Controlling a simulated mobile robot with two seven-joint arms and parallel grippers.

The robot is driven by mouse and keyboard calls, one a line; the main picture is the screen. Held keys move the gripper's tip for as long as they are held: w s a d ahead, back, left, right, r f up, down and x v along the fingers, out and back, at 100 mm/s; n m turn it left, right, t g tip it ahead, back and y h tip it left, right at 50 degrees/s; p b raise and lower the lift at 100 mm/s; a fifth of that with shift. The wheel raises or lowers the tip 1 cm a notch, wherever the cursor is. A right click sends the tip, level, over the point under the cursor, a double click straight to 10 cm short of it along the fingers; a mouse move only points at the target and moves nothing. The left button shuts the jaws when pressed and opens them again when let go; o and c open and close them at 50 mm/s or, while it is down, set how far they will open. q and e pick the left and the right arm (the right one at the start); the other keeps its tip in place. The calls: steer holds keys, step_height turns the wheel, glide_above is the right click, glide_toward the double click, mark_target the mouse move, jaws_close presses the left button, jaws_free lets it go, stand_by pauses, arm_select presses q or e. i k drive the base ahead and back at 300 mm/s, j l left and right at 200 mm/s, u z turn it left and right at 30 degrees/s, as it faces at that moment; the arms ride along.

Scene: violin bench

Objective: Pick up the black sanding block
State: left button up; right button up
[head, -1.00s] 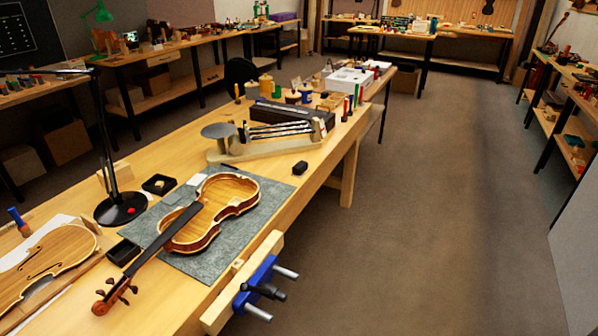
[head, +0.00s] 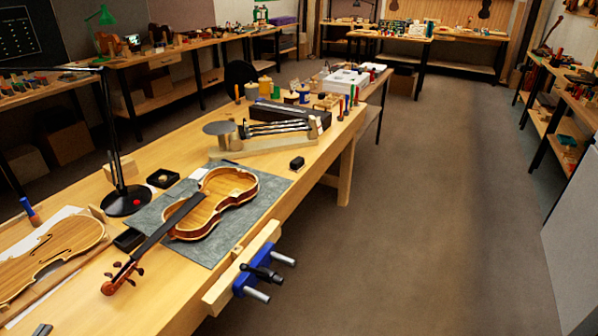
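A small black block (head: 297,163), which looks like the sanding block, lies on the wooden bench (head: 290,190) near its right edge. It sits just beyond the right corner of the grey mat (head: 205,257) and in front of the clamp rack. Nothing touches it. A second small black object (head: 42,329) shows at the bottom left edge of the picture, on the bench; I cannot tell what it is. Neither of my grippers is in the head view.
An open violin body (head: 212,206) lies on the mat. A black lamp (head: 125,199) stands to its left. A blue vise (head: 258,275) juts from the bench's front edge. The floor (head: 420,230) right of the bench is clear.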

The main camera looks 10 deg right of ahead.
mark_target(297, 164)
steer(key=k+u, duration=0.2)
steer(key=u, duration=0.15)
steer(key=k+j+u, duration=0.1)
steer(key=k+u, duration=0.2)
steer(key=i+l+u, duration=0.1)
steer(key=u, duration=1.35)
steer(key=l, duration=0.9)
steer(key=k+l, duration=0.1)
steer(key=l, duration=0.85)
steer(key=l+u, duration=0.1)
steer(key=l, duration=0.8)
steer(key=k+l, duration=0.15)
steer(key=l, duration=0.8)
